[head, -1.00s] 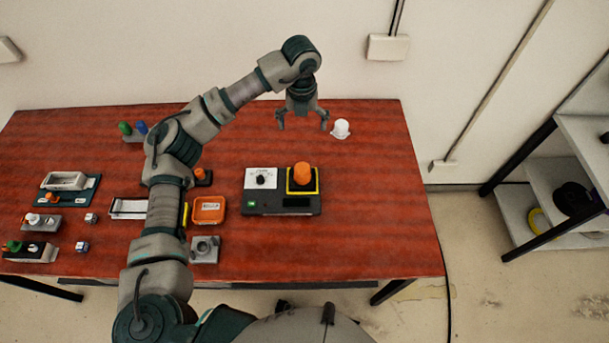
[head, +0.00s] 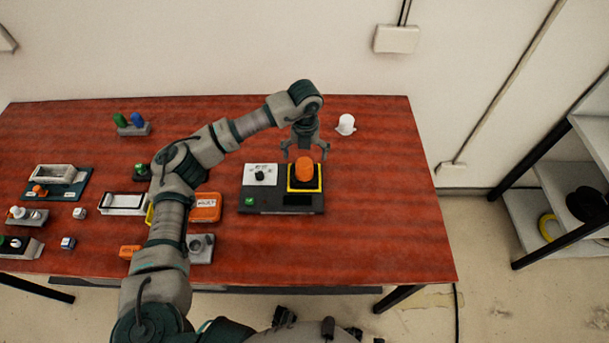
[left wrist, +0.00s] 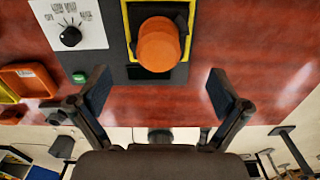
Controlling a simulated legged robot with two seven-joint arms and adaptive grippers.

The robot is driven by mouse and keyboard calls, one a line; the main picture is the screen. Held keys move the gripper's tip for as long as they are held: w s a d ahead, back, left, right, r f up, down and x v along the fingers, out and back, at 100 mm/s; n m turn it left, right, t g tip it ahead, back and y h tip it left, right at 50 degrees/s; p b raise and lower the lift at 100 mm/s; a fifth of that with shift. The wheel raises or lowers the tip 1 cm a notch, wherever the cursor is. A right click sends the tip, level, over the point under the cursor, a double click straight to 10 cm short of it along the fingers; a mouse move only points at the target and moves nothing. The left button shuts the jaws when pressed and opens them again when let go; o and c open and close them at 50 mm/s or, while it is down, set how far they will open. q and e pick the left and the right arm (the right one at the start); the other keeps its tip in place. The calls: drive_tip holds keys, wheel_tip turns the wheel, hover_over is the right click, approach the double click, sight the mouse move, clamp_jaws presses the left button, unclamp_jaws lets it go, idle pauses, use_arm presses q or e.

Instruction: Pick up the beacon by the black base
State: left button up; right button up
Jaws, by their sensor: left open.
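The orange domed beacon (head: 304,169) stands upright in a yellow-edged square on the dark console (head: 262,206). In the left wrist view, the beacon (left wrist: 158,45) is in front of the jaws, between the lines of the two fingers, with dark surface around it. My right gripper is not in view.
A white domed item (head: 345,124) stands behind on the red table (head: 380,220). The console's white dial panel (head: 260,174) is left of the beacon. An orange tray (head: 206,207) and several small devices lie farther left. The table's right side is clear.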

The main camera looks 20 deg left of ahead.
use_arm(q)
drive_tip(key=f, duration=0.9)
drive_tip(key=shift+w+a+f, duration=0.15)
drive_tip(key=shift+w+f, duration=0.05)
drive_tip(key=shift+f, duration=0.15)
drive_tip(key=shift+r, duration=0.1)
drive_tip(key=c, duration=1.1)
drive_tip(key=shift+r, duration=0.1)
